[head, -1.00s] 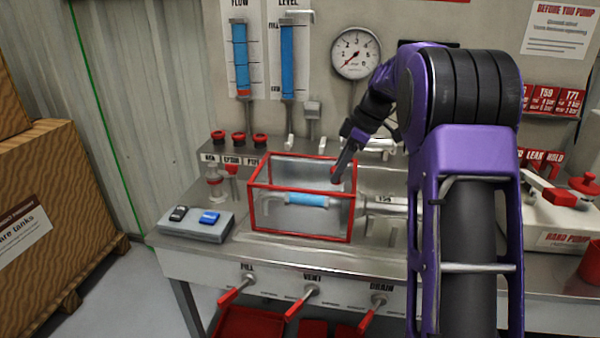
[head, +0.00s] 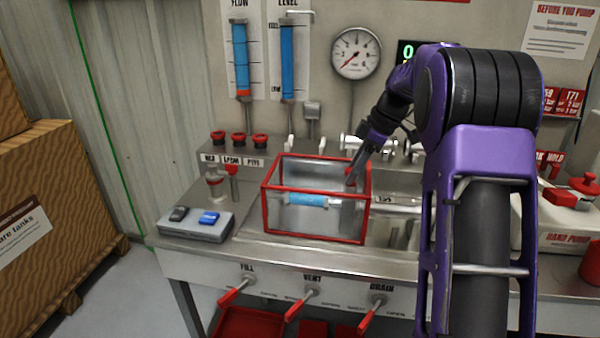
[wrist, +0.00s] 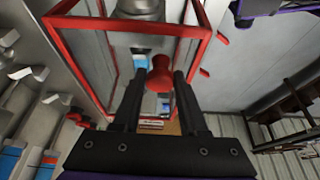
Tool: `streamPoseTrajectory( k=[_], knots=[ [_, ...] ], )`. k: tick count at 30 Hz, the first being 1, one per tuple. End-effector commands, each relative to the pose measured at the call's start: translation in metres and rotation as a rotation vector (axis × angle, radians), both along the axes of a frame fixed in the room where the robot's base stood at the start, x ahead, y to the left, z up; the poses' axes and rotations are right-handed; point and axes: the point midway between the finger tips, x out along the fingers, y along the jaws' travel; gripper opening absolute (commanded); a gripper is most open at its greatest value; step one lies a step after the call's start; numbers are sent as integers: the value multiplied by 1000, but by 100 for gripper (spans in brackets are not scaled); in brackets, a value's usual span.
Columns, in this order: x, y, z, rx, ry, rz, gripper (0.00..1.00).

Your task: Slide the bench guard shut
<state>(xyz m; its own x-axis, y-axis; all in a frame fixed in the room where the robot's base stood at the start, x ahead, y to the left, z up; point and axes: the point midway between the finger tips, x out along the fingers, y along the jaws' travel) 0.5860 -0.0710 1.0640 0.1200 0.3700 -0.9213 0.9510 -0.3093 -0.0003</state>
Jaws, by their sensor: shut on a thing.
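The bench guard (head: 315,241) is a clear box with a red frame on the steel bench, and it also shows in the wrist view (wrist: 92,22). Inside or behind its clear panels is a blue cylinder (head: 307,199) on a grey fitting. My gripper (head: 351,179) is at the guard's right end, pointing down. In the wrist view my gripper (wrist: 160,78) has its two dark fingers either side of a red knob (wrist: 160,72) and is shut on it. The knob is mostly hidden by my fingers in the head view.
Red-handled levers (head: 301,304) stick out of the bench front. A white hand pump (head: 560,212) stands at the right.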

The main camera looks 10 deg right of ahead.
Motion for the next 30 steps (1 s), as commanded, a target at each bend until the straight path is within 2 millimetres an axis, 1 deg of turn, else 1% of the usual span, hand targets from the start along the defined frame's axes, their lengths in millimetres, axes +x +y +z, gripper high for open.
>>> streamPoseTrajectory(
  k=[5,15,26,30],
  knots=[
    [-2,-8,1,0,-1,-2,11],
    [-9,-31,1,-1,-2,-3,11],
    [-10,-33,1,-1,-3,-1,11],
    [-11,-37,1,-1,-3,-1,11]
  ],
)
